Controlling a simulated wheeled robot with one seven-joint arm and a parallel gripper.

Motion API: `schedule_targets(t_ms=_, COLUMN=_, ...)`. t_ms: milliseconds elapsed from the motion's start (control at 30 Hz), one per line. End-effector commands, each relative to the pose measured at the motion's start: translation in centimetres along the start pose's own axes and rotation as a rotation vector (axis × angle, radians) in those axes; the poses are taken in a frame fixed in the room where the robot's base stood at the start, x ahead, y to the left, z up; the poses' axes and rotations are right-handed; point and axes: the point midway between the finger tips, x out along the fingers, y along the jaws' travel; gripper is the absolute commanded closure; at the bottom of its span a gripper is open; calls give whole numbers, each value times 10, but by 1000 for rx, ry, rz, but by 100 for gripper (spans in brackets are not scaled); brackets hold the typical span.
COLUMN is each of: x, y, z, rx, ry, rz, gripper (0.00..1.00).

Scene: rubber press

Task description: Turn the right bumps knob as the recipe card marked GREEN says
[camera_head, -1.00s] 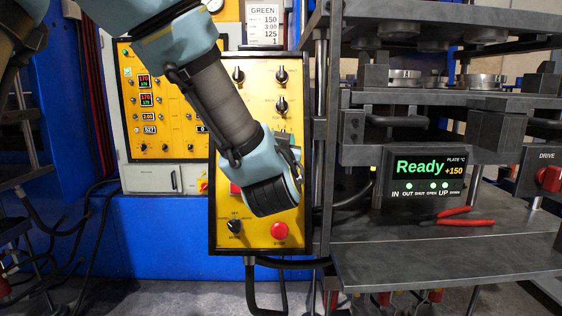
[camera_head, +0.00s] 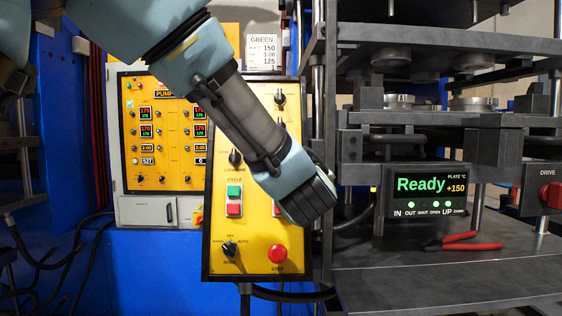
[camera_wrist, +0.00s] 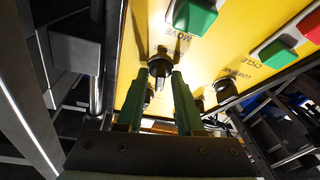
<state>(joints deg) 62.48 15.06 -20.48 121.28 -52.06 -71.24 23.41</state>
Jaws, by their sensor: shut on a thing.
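In the wrist view my gripper (camera_wrist: 158,82) has its two green fingers closed about a black knob (camera_wrist: 160,69) on the yellow control panel. The fingers hide part of this knob, and its small label is too blurred to read. In the head view my wrist hides the fingers and the held knob. The recipe card marked GREEN (camera_head: 262,50) hangs above the yellow control panel (camera_head: 216,262). Its lines 150 and 125 can be read, with a time between them; the panel's top edge cuts off the lower part.
The panel bears a red stop button (camera_head: 278,253), a mode knob (camera_head: 230,249) and an upper knob (camera_head: 280,98). Two more black knobs sit beside my fingers in the wrist view. The press display (camera_head: 425,190) reads Ready and +150. Red-handled pliers (camera_head: 472,246) lie on the shelf.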

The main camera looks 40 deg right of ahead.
Motion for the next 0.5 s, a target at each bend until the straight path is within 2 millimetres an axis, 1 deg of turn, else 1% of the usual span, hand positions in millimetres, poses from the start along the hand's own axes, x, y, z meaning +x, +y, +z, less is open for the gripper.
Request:
schedule_targets(t_ms=233, x=0, y=0, z=1, rx=1, ry=-2, rz=0, gripper=100)
schedule_targets(t_ms=267, x=0, y=0, z=1, rx=1, ry=-1, rz=0, gripper=63)
schedule_targets(t_ms=300, x=0, y=0, z=1, rx=1, ry=-1, rz=0, gripper=58)
schedule_targets(t_ms=333, x=0, y=0, z=1, rx=1, ry=-1, rz=0, gripper=56)
schedule_targets(t_ms=500, x=0, y=0, z=0, rx=1, ry=-1, rz=0, gripper=56)
